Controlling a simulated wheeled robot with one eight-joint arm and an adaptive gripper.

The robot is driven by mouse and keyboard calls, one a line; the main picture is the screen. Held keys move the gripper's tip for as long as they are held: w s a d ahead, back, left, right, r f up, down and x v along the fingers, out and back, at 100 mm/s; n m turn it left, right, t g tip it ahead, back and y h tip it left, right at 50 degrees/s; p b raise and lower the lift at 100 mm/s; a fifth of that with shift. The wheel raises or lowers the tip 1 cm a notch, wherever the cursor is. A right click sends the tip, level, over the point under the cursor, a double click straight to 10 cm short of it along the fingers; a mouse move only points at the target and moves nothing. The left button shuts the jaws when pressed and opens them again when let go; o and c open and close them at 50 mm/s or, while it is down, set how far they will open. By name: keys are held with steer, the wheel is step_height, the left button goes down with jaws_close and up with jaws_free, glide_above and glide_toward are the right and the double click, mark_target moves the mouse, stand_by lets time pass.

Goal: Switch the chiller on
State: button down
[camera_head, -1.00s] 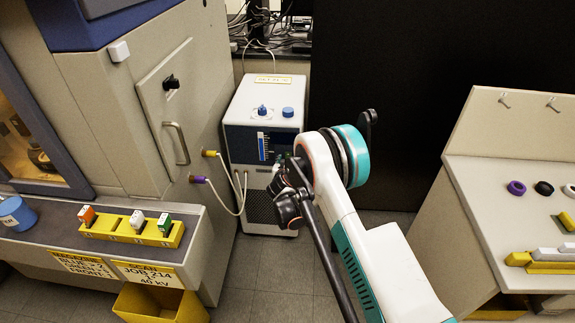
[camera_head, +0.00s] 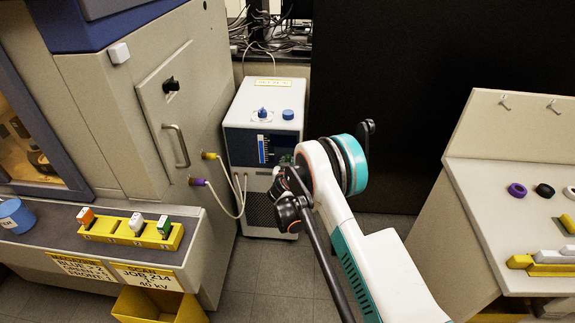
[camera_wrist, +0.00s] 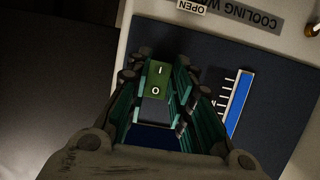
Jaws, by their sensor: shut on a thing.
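The chiller (camera_head: 262,130) is a pale upright box with a dark blue front panel and a grille below. In the wrist view, its panel (camera_wrist: 290,108) carries a green rocker switch (camera_wrist: 155,78) marked I and O, with a grey part beside it. My gripper (camera_wrist: 158,88) is at this switch, its teal fingers on either side of it, shut on it. I cannot tell from the rocker's tilt which side is pressed.
A blue-and-white level gauge (camera_wrist: 238,103) is beside my fingers on the panel. Hoses (camera_head: 241,195) run from the chiller to the large beige cabinet (camera_head: 115,110) on the left. A bench (camera_head: 480,215) stands at right. Floor is clear in front of the chiller.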

steer(key=shift+f+t, duration=0.3)
steer(key=shift+t, duration=0.8)
steer(key=c, duration=1.4)
jaws_free()
steer(key=s, duration=0.7)
steer(key=shift+s+a+r, duration=0.15)
steer(key=shift+r, duration=0.3)
